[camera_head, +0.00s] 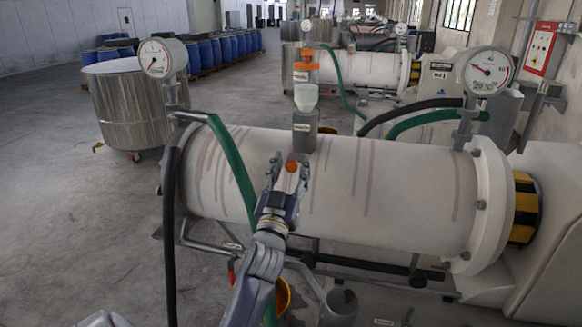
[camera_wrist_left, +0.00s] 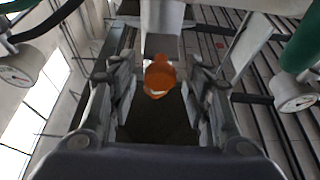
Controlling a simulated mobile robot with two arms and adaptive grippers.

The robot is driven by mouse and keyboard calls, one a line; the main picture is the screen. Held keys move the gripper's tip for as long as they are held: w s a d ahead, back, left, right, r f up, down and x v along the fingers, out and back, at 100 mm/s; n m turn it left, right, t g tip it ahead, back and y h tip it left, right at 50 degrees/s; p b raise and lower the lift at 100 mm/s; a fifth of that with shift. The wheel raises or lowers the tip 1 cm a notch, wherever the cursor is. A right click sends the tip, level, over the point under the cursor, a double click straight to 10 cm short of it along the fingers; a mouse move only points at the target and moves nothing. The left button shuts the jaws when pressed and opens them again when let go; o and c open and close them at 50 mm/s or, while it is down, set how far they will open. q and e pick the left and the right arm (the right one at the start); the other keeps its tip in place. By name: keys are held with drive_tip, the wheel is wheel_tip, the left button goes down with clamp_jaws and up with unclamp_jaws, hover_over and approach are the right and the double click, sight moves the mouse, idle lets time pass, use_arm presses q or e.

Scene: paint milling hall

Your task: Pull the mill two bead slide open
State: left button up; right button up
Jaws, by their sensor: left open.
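The near mill is a long white horizontal drum (camera_head: 400,195) with reddish streaks. A grey block (camera_head: 304,132) with a small label stands on top of it, under a pale funnel (camera_head: 306,97). An orange knob (camera_head: 292,166) sits just below the block on the near side. My left gripper (camera_head: 288,166) is open at the knob, one finger on each side. In the left wrist view the orange knob (camera_wrist_left: 158,77) lies between the open fingers (camera_wrist_left: 158,88), which look apart from it. The slide behind the knob is mostly hidden.
A green hose (camera_head: 233,165) and a black hose (camera_head: 170,230) hang left of my arm. Gauges (camera_head: 155,58) (camera_head: 487,72) stand at both drum ends. A steel vat (camera_head: 135,105) stands left; the floor there is clear.

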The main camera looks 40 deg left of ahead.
use_arm(q)
drive_tip(key=v, duration=0.7)
idle(0.4)
